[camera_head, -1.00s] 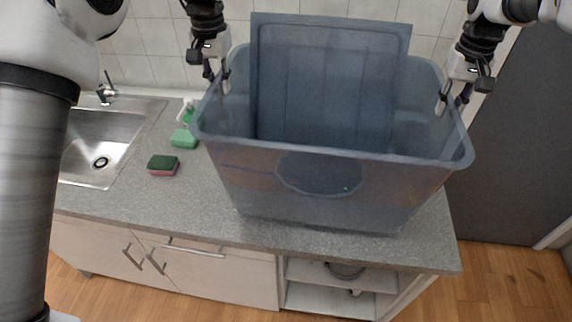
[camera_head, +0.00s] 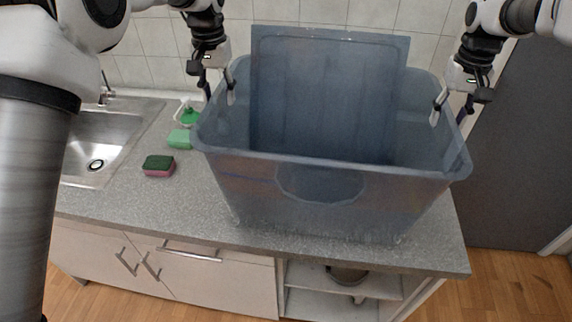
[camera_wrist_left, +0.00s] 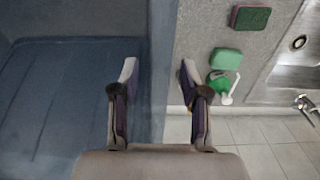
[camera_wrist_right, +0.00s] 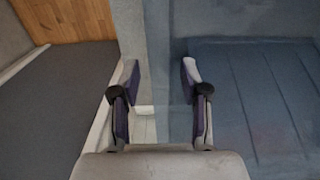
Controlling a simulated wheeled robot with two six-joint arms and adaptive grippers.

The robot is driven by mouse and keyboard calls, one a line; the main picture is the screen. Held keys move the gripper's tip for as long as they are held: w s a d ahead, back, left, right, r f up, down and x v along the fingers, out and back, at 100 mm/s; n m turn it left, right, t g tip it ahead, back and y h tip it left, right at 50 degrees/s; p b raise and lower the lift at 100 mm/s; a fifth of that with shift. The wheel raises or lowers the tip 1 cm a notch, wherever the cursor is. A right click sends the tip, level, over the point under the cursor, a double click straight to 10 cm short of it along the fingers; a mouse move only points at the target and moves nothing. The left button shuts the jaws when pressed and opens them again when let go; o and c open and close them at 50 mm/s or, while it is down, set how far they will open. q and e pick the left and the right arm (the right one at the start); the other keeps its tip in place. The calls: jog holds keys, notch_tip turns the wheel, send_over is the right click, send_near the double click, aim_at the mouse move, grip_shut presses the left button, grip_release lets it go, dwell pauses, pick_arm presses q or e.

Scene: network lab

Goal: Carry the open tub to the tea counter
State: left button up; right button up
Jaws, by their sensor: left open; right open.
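The open tub (camera_head: 320,185) is a large blue-grey translucent bin. It rests upright on the grey counter (camera_head: 190,205), and a flat panel of the same colour (camera_head: 328,95) stands up inside it. My left gripper (camera_head: 219,92) is open at the tub's left rim, one finger on each side of the wall, as the left wrist view (camera_wrist_left: 158,75) shows. My right gripper (camera_head: 450,112) is open at the right rim. In the right wrist view (camera_wrist_right: 160,75) its fingers also straddle the wall. Neither grips the rim.
Left of the tub are a sponge (camera_head: 159,165), a green block (camera_head: 180,139), a green-and-white bottle (camera_head: 189,115) and a metal sink (camera_head: 100,140). A tiled wall is close behind. A dark grey panel (camera_head: 520,150) and wooden floor (camera_head: 515,295) lie to the right.

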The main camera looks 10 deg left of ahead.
pick_arm(q)
jog(key=shift+w+r, duration=0.1)
jog(key=shift+r, duration=0.35)
pick_arm(e)
jog(key=shift+r, duration=0.1)
pick_arm(q)
notch_tip(320, 180, up, 11)
pick_arm(e)
notch_tip(320, 180, up, 12)
jog(key=shift+s, duration=0.1)
